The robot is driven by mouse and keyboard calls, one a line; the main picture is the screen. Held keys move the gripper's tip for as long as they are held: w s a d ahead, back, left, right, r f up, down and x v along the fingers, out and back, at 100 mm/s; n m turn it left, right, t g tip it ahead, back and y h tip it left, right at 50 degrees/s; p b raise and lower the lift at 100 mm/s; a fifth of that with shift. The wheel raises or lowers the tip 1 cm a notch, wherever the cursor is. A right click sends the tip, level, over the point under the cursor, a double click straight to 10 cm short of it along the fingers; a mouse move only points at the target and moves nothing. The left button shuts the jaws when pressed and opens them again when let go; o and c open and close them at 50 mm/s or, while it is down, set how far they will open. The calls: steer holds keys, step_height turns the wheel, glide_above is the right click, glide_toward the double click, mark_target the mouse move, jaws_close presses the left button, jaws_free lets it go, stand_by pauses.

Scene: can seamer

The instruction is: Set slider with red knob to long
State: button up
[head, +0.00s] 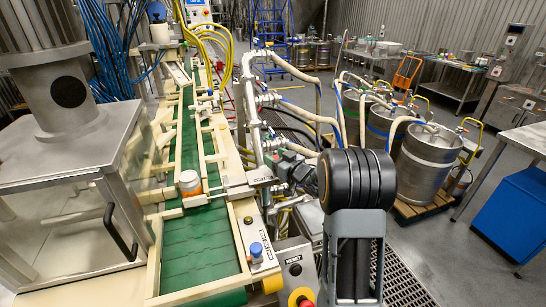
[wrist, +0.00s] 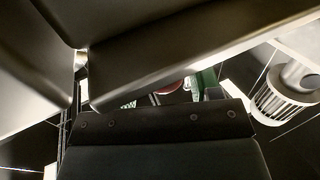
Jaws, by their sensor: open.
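I cannot make out a slider with a red knob for certain in the head view. A white panel (head: 262,236) at the near end of the conveyor carries a blue knob (head: 256,249) and small markings too small to read. A red button on a yellow ring (head: 303,298) sits below it on a grey control box (head: 294,265). In the wrist view a small dark red thing (wrist: 168,88) shows partly behind dark parts; I cannot tell what it is. My gripper (wrist: 160,112) shows as a dark bolted body, open, with its fingertips not clearly visible.
A green conveyor (head: 195,240) with cream rails carries a can with an orange band (head: 190,183). A clear-walled machine (head: 75,180) stands left. Pipes and hoses run behind my black arm. Steel kegs (head: 428,160) and a blue bin (head: 512,212) stand right, with open floor before them.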

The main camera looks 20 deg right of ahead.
steer(key=b+v, duration=0.1)
steer(key=v, duration=1.1)
steer(key=shift+b, duration=0.35)
steer(key=s+a+f+m+g+h, duration=0.1)
steer(key=s+a+m+g+h, duration=0.1)
steer(key=s+a+g, duration=0.4)
steer(key=s+a+f+m+g+h, duration=0.1)
steer(key=s+a+g+h, duration=0.3)
steer(key=s, duration=1)
steer(key=a+g, duration=0.3)
steer(key=a, duration=0.1)
steer(key=shift+a+f+m, duration=0.2)
steer(key=shift+f+m, duration=0.05)
steer(key=shift+m, duration=0.15)
